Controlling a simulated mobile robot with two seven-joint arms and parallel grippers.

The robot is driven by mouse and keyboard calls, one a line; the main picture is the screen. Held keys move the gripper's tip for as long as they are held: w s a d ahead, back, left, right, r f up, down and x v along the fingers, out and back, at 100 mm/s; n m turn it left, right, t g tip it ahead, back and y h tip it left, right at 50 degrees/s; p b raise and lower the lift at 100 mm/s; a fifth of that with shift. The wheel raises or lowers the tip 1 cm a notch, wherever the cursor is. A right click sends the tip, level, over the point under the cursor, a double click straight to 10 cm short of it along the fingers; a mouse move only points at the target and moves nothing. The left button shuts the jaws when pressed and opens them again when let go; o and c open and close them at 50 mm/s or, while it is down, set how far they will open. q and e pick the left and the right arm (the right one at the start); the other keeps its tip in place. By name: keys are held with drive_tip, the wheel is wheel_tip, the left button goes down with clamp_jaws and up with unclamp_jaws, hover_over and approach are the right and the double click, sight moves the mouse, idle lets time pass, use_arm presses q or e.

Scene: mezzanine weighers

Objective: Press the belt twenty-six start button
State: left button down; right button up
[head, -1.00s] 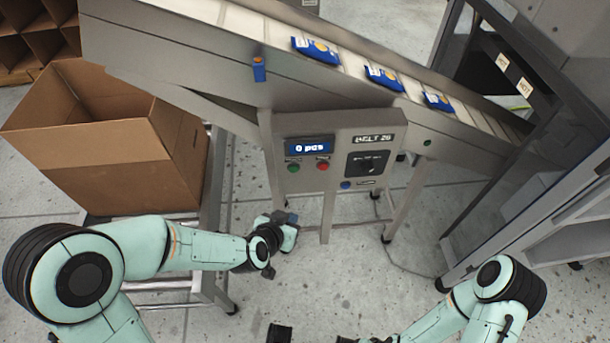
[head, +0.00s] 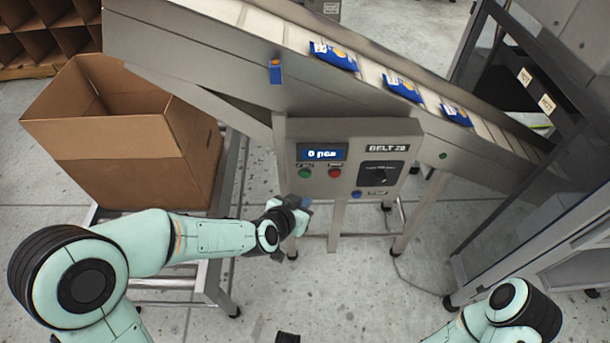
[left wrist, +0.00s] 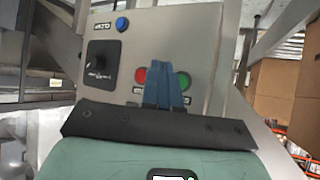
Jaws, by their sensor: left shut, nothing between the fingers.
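The control panel (head: 345,160) is labelled BELT 26 and hangs under the inclined conveyor, its display reading 0 pcs. Its green button (head: 305,173) sits left of a red button (head: 335,172), below the display. My left gripper (head: 303,204) is shut and empty, just below the green button and apart from it. In the left wrist view the panel appears turned over.
The panel also has a black dial (head: 380,173) and a blue button (head: 356,194). Blue packets (head: 404,87) lie on the conveyor belt (head: 290,35). An open cardboard box (head: 125,150) stands at left on a roller stand. A dark-framed cabinet (head: 520,150) stands at right.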

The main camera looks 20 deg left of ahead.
sight(305, 175)
use_arm(q)
drive_tip(key=shift+w+a, duration=0.25)
drive_tip(key=shift+w, duration=0.55)
drive_tip(key=shift+w+a, duration=0.2)
drive_tip(key=shift+w, duration=0.65)
drive_tip(key=shift+w+a, duration=0.25)
drive_tip(key=shift+w, duration=0.55)
drive_tip(key=shift+w, duration=0.1)
drive_tip(key=shift+w+a, duration=0.1)
drive_tip(key=shift+w, duration=0.2)
